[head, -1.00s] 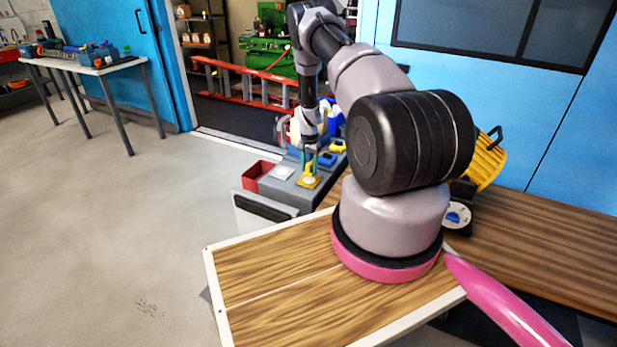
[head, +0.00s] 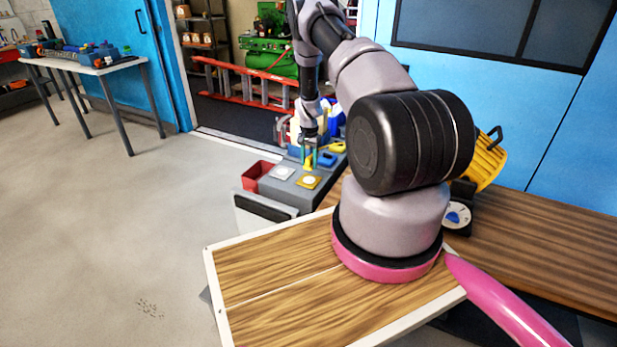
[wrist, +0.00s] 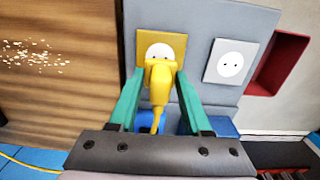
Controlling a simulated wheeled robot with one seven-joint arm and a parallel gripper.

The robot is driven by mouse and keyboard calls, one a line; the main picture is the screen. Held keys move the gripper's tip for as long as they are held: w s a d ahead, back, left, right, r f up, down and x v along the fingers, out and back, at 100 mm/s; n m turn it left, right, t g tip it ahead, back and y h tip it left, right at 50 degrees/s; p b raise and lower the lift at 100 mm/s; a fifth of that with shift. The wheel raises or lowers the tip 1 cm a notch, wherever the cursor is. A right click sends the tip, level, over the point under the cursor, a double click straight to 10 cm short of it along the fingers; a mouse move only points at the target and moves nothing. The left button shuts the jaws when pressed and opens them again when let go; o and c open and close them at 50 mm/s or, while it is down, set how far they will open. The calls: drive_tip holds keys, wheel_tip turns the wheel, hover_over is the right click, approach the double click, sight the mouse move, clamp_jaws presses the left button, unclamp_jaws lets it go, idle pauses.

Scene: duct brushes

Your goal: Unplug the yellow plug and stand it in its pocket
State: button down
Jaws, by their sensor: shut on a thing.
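My gripper (head: 309,160) is shut on the yellow plug (wrist: 160,82). Its two green fingers hold the plug from either side in the wrist view (wrist: 160,102). The yellow-framed socket (head: 308,182) is on top of the grey block (head: 297,196). Its round white face shows just beyond the plug in the wrist view (wrist: 152,50). In the head view the plug (head: 308,164) appears above and behind this socket, apart from it. A yellow-marked spot (head: 337,146) lies farther back on the block; I cannot tell whether it is the plug's pocket.
A white socket (head: 282,172) sits left of the yellow one. A blue piece (head: 325,159) lies behind, near the gripper. A red open bin (head: 257,175) stands at the block's left. The wooden bench top (head: 270,285) in front is clear.

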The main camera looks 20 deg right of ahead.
drive_tip(key=shift+r, duration=0.1)
drive_tip(key=shift+r, duration=1.4)
